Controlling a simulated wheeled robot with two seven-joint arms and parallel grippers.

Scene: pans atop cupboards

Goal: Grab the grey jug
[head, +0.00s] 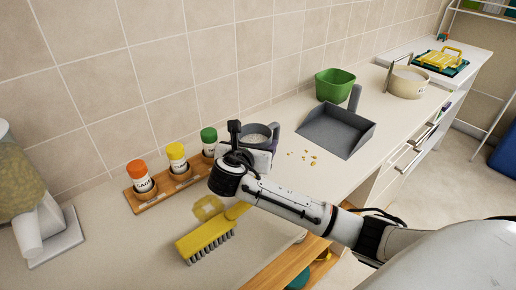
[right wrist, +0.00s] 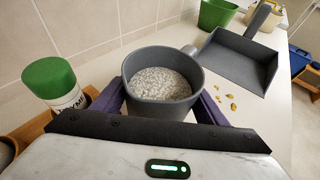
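The grey jug (right wrist: 170,105) stands upright on the counter with a speckled pale filling. In the head view the jug (head: 257,130) is partly hidden behind my right gripper and arm. The purple fingers of my right gripper (right wrist: 163,97) lie on either side of the jug, very close to its walls. I cannot tell whether they press on it. In the head view my right gripper (head: 264,145) is at the jug. My left gripper is not in view.
Left of the jug is a wooden rack (head: 160,197) with spice jars. A yellow brush (head: 205,238) lies nearer. A grey dustpan (head: 338,130), yellow crumbs (head: 303,155) and a green container (head: 334,84) are to the right. The tiled wall is behind.

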